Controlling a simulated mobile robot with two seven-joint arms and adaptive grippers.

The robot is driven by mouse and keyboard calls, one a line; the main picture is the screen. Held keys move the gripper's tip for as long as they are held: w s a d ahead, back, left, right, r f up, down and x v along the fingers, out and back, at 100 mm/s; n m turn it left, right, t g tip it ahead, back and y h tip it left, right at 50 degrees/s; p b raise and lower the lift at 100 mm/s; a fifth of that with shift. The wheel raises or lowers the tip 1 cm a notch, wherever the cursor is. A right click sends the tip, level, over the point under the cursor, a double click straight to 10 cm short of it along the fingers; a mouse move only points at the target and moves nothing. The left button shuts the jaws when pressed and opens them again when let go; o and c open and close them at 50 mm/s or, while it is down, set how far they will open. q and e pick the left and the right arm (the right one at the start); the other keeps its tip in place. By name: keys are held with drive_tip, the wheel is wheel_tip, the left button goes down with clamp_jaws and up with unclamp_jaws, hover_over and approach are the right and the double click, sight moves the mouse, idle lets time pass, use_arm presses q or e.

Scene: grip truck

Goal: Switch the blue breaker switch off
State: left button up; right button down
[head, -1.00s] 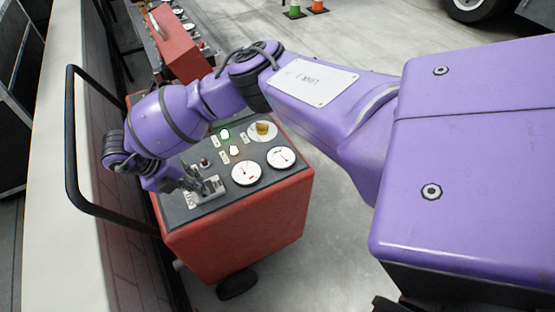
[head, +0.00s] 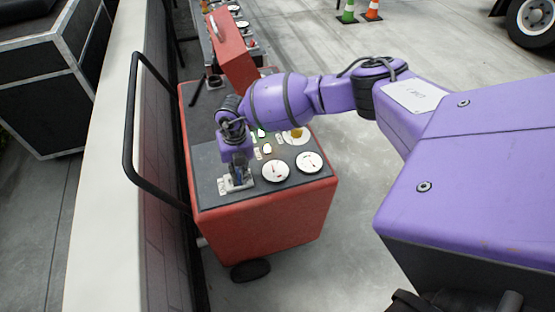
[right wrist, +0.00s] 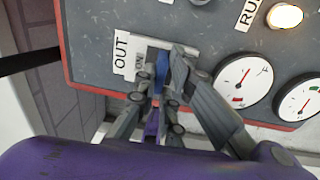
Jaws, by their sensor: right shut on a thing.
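The blue breaker switch (right wrist: 161,72) sits on a light plate (right wrist: 143,57) on the dark panel, with an "OUT" label beside it. In the right wrist view, my right gripper (right wrist: 166,80) has its fingers closed around the blue lever, which is partly hidden by them. In the head view, my right gripper (head: 238,172) reaches down onto the plate at the panel's near left part. The exact tilt of the lever is hard to tell. My left gripper is not in view.
The panel tops a red cart (head: 265,225) with a black handle (head: 131,130) on its left. Two gauges (head: 275,171) and lit buttons lie right of the switch. A red box (head: 232,52) stands behind, and a pale wall (head: 110,170) runs along the left.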

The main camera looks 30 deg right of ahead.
drive_tip(key=shift+s+d+t+y, duration=0.1)
drive_tip(key=shift+d+t+y, duration=0.2)
drive_tip(key=shift+d+y, duration=0.35)
drive_tip(key=shift+s+f+y, duration=0.1)
drive_tip(key=shift+f+y, duration=0.05)
drive_tip(key=shift+y, duration=0.4)
drive_tip(key=shift+s+d+f+t+y+b, duration=0.15)
drive_tip(key=shift+d+t+y+b, duration=0.15)
drive_tip(key=shift+y, duration=0.5)
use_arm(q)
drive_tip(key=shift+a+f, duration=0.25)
use_arm(e)
drive_tip(key=shift+d+y, duration=0.15)
drive_tip(key=shift+y, duration=0.35)
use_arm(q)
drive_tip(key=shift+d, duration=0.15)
use_arm(e)
drive_tip(key=c, duration=2.1)
unclamp_jaws()
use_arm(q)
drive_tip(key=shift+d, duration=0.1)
use_arm(e)
drive_tip(key=v, duration=1.2)
